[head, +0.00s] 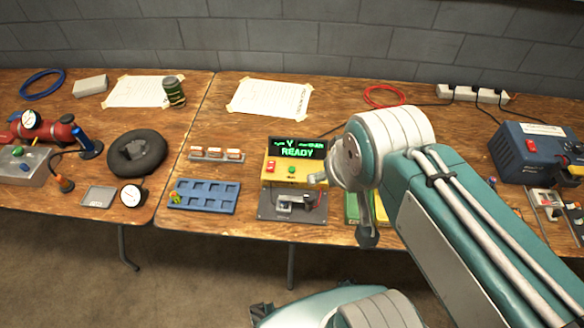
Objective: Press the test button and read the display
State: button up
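The tester is a yellow box (279,175) on a dark base, standing on the right-hand table. It has a black display (298,148) with green text; the lower line reads READY and the upper line holds a V with dashes, its rest too small to read. On its front are a red button (271,168) and a green button (292,169); which one is the test button I cannot tell. My gripper (368,237) is just right of the box, largely hidden by my own arm. I cannot tell its opening or whether it touches the box.
A grey device (292,202) sits on the base in front of the box. A blue tray (203,196) and a small rack (216,154) stand to its left. Green and yellow blocks (352,208) lie right, partly behind my arm. A blue power unit (533,152) is far right.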

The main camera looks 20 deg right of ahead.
grip_shut()
dwell(1.4)
